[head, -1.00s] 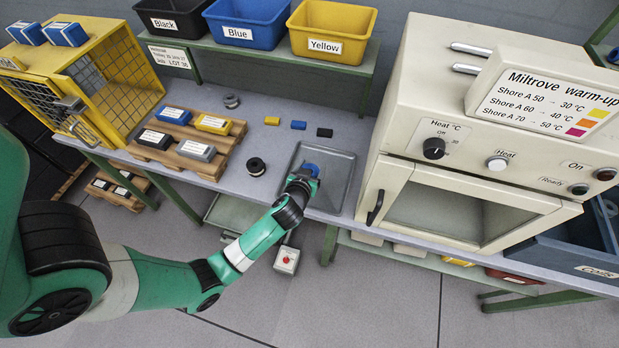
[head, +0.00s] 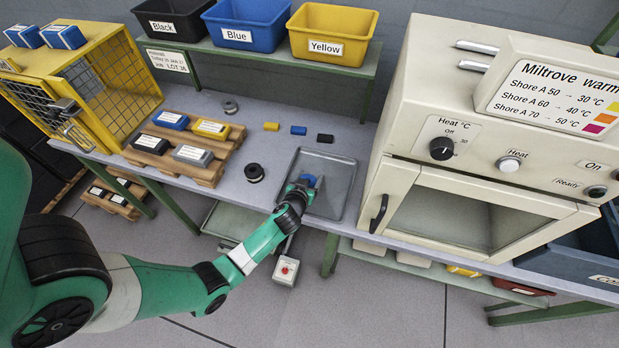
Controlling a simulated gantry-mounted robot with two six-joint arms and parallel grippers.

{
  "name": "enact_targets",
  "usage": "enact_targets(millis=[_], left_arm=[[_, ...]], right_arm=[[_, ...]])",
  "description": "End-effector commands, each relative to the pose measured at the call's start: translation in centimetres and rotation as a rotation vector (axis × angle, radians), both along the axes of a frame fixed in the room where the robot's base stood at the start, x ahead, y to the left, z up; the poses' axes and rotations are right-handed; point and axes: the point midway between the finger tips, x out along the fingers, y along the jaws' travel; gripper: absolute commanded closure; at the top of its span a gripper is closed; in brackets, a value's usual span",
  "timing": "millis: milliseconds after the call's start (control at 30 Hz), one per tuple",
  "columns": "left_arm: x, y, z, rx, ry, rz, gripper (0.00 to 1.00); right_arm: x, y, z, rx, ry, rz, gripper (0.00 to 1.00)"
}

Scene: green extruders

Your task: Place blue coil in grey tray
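The blue coil (head: 308,180) is at the fingertips of my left gripper (head: 304,186), within the outline of the grey tray (head: 338,166) on the bench, towards its left side. The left gripper appears shut on the coil; its fingers are small and partly hidden by the wrist. I cannot tell whether the coil touches the tray floor. The visible rest of the tray is empty. My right gripper is not in view.
The cream warm-up oven (head: 480,205) stands close right of the tray. A wooden pallet (head: 205,172) and yellow cage (head: 115,85) are left. Labelled bins (head: 248,22) stand on the shelf behind.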

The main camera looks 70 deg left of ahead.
Motion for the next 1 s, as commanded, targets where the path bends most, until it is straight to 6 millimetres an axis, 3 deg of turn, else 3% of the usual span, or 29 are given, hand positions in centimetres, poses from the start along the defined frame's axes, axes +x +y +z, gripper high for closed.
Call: enact_targets(millis=[33, 133, 433, 1000], left_arm=[[0.0, 0.0, 0.0, -0.001, 0.001, 0.0, 0.17], [0.0, 0.0, 0.0, -0.001, 0.001, 0.0, 0.0], [0.0, 0.0, 0.5, -0.001, 0.001, 0.0, 0.0], [-6.4, -8.0, 5.1, -0.002, 0.001, -0.002, 0.0]], right_arm=[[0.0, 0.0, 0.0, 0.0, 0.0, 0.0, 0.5], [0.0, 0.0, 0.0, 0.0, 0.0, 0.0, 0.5], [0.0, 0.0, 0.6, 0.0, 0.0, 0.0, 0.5], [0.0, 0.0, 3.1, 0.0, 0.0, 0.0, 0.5]])
